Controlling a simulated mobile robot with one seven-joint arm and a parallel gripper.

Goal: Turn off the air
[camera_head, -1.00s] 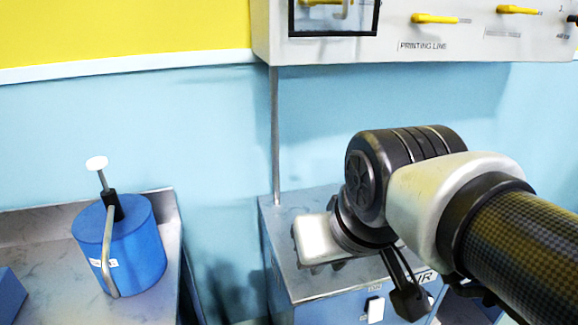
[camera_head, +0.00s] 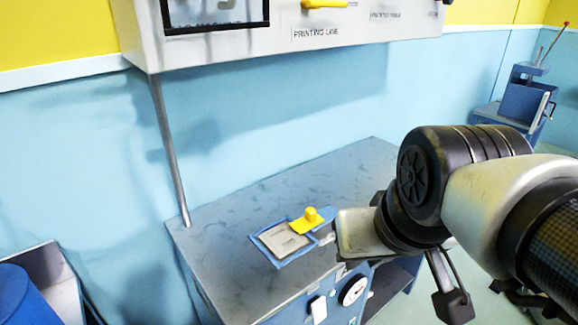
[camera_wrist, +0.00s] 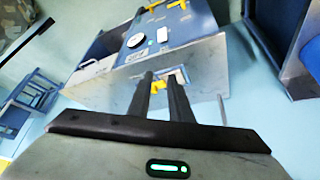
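The blue front of a grey-topped cabinet (camera_head: 230,225) carries a round white gauge (camera_head: 354,289) and a white switch (camera_head: 318,309). In the wrist view this front shows the gauge (camera_wrist: 135,40), the switch (camera_wrist: 162,35) and yellow handles (camera_wrist: 180,4) at the top edge. Their labels are too small to read, so I cannot tell which control is the air. My gripper (camera_wrist: 160,75) has its two dark fingers apart and empty, pointing toward the cabinet top. A yellow knob (camera_wrist: 157,84) shows between and beyond them.
A wall box (camera_head: 250,45) labelled "PRINTING LINE" has a yellow lever (camera_head: 324,3). The yellow knob (camera_head: 311,215) sits by a framed plate (camera_head: 284,241) on the cabinet top. A blue drum (camera_head: 20,298) is at lower left, a blue machine (camera_head: 525,98) at far right.

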